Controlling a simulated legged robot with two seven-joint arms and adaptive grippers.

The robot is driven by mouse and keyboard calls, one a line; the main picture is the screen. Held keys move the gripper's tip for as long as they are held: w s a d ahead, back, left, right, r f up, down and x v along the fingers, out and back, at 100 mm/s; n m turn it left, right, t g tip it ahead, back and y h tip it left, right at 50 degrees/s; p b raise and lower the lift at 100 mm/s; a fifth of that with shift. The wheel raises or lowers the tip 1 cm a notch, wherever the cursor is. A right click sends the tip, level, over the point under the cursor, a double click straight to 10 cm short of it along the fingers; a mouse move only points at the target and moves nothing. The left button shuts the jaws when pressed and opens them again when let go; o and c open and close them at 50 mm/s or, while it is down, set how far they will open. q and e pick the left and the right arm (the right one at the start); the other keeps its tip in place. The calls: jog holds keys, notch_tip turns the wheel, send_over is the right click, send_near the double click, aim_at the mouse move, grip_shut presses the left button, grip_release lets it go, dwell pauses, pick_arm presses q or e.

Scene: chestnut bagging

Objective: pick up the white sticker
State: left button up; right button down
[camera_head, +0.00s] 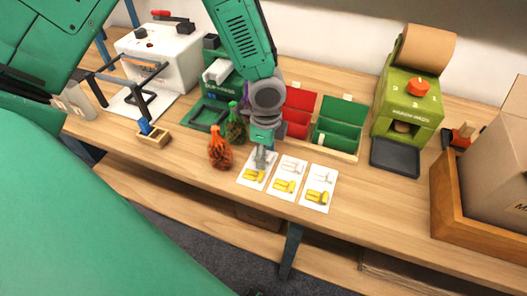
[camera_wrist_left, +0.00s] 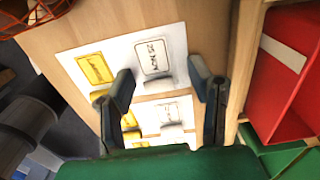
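Three white cards lie in a row near the table's front edge. Each carries a white sticker at the back and a yellow one at the front. My left gripper (camera_head: 263,160) points down over the back part of the leftmost card (camera_head: 250,179) and hides much of its white sticker. In the left wrist view, my left gripper (camera_wrist_left: 164,88) is open, with one finger on each side of the white sticker (camera_wrist_left: 154,56), which bears dark print. The yellow sticker (camera_wrist_left: 97,69) lies beside it, outside the fingers. Nothing is held. My right gripper is not in view.
Orange (camera_head: 220,152) and green (camera_head: 236,128) net bags stand left of the cards. Red (camera_head: 298,108) and green (camera_head: 340,122) bins stand behind. A green machine (camera_head: 408,100) with a dark tray (camera_head: 395,157) is at right.

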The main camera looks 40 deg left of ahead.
pick_arm(q)
jog(key=shift+d+r, duration=0.1)
jog(key=shift+d, duration=0.35)
jog(key=c, duration=0.8)
jog(key=shift+o, duration=0.2)
jog(key=shift+a, duration=0.2)
